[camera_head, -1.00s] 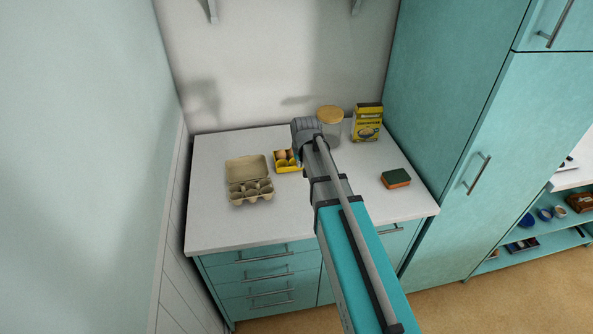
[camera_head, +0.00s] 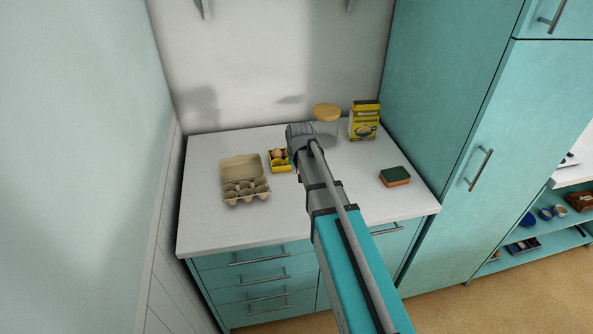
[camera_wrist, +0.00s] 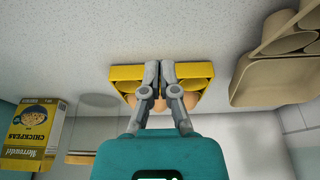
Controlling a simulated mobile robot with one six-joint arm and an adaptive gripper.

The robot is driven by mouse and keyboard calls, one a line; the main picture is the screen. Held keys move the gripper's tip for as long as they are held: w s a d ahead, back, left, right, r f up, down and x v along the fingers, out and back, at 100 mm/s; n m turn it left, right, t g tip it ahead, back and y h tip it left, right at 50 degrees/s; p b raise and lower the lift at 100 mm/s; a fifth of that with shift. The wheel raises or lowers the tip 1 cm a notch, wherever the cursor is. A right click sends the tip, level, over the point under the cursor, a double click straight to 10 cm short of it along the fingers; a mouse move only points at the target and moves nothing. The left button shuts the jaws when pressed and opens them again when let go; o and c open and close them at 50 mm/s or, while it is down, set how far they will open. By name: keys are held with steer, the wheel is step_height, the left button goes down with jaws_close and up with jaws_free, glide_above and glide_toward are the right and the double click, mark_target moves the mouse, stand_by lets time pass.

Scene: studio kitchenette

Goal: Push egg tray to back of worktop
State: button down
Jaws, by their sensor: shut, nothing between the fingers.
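A small yellow egg tray (camera_head: 286,168) holding brown eggs sits on the white worktop (camera_head: 225,228), right of an open beige egg carton. In the wrist view the yellow tray (camera_wrist: 124,74) lies at the fingers, with eggs partly hidden behind them. My gripper (camera_wrist: 159,66) is shut and empty, its two fingertips close together over the middle of the tray's edge away from the wall. I cannot tell whether they touch it. In the head view my arm's end hides the fingers. Bare worktop lies between the tray and the back wall.
The beige egg carton (camera_head: 246,198) stands close left of the tray. A glass jar with a wooden lid (camera_head: 327,111) and a yellow chickpeas box (camera_head: 364,121) stand at the back right. A sponge (camera_head: 394,177) lies front right. A tall teal cabinet (camera_head: 455,120) bounds the right side.

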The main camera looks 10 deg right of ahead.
mark_target(295, 180)
steer(key=shift+b+x, duration=2.15)
steer(key=shift+x, duration=0.4)
steer(key=shift+w+r, duration=0.1)
steer(key=shift+w, duration=1.85)
steer(key=shift+w, duration=0.1)
steer(key=w, duration=0.8)
steer(key=shift+w, duration=0.4)
steer(key=shift+s, duration=0.15)
